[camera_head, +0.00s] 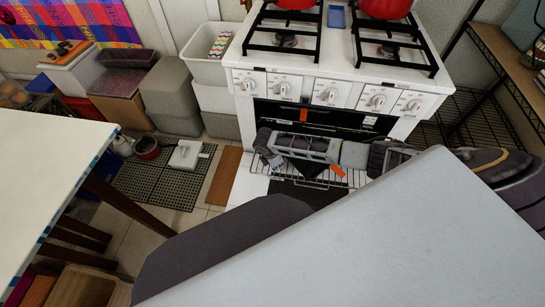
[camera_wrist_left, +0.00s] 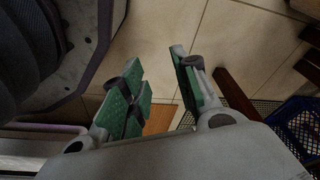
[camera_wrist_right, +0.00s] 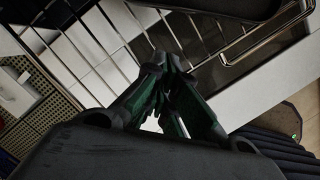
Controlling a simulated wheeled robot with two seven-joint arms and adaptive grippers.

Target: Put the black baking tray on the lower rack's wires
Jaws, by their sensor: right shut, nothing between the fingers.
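The black baking tray (camera_wrist_right: 240,8) shows as a dark rounded edge at the top of the right wrist view, over the wires of the pulled-out rack (camera_wrist_right: 284,32). Whether it rests fully on the wires is unclear. In the head view the rack (camera_head: 345,181) sticks out of the oven's front; a dark part of the tray (camera_head: 308,168) shows under my right arm, mostly hidden. My right gripper (camera_head: 267,148) is shut and empty in front of the oven, apart from the tray in its wrist view (camera_wrist_right: 168,68). My left gripper (camera_wrist_left: 158,78) is open and empty above the tiled floor.
The white stove (camera_head: 335,75) bears red pots (camera_head: 385,8) on its burners. The lowered oven door (camera_head: 252,187) lies under the rack. Grey bins (camera_head: 170,90) stand left of the stove. A white table (camera_head: 45,150) is at left, a wire shelf (camera_head: 470,120) at right.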

